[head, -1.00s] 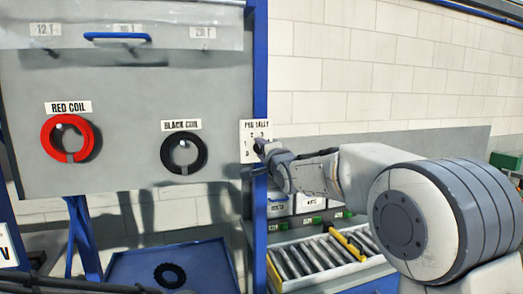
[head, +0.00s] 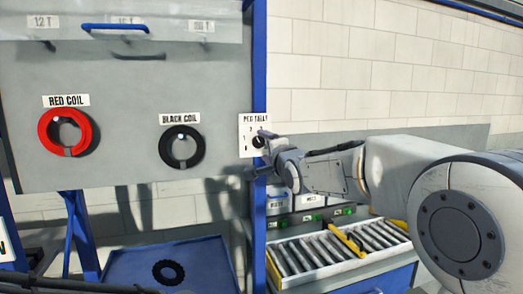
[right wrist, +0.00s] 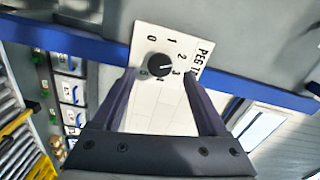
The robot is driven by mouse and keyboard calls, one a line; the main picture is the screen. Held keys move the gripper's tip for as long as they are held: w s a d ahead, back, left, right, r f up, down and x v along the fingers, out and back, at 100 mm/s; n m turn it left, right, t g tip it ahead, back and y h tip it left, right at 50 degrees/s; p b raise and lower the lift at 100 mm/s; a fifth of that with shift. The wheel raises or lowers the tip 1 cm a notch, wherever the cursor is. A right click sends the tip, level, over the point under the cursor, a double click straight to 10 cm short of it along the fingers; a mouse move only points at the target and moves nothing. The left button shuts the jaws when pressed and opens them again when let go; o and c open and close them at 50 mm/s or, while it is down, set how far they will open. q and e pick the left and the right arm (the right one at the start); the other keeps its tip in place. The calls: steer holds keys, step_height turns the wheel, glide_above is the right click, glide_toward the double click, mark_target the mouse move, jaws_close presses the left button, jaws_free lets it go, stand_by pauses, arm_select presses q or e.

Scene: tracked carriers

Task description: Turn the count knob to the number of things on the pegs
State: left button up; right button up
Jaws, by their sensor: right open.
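The white PEG TALLY plate (head: 246,124) is on the right edge of the grey board. In the right wrist view its black count knob (right wrist: 159,66) sits among printed numbers; its white mark points right, toward the 2 and 3 side, exact number unclear. My right gripper (right wrist: 161,75) is open, its fingertips on either side of the knob; I cannot tell if they touch. In the head view the right gripper (head: 263,154) partly covers the plate. A red coil (head: 47,129) and a black coil (head: 165,145) hang on labelled pegs. My left gripper is not in view.
A hinged-looking panel with a blue handle (head: 115,27) and labels crosses the board's top; short pegs below it look empty. A black toothed ring (head: 168,272) lies in the blue tray (head: 125,266). A roller conveyor (head: 325,252) stands at right, below the gripper.

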steer(key=b+v, duration=0.1)
steer(key=v, duration=0.5)
steer(key=shift+s+f, duration=0.1)
steer(key=s+a+f+n+g+h, duration=0.1)
steer(key=s+a+f+n+g, duration=0.1)
steer(key=s+f+n+g, duration=0.55)
steer(key=s+a+f+n+g+h, duration=0.1)
steer(key=s+a+f+n+g, duration=0.1)
steer(key=s+f, duration=0.95)
steer(key=s+d+f+n+g+h, duration=0.1)
steer(key=s+f+n+g, duration=0.3)
steer(key=s, duration=0.6)
steer(key=s+d+f+n+g+h, duration=0.1)
steer(key=s+d+f+n+g, duration=0.2)
steer(key=s+f+n, duration=0.3)
steer(key=s+d+f, duration=0.1)
steer(key=s+f, duration=0.2)
steer(key=s, duration=0.1)
steer(key=shift+d+f+g+h, duration=0.25)
steer(key=shift+d+g+h, duration=0.05)
steer(key=shift+g, duration=0.05)
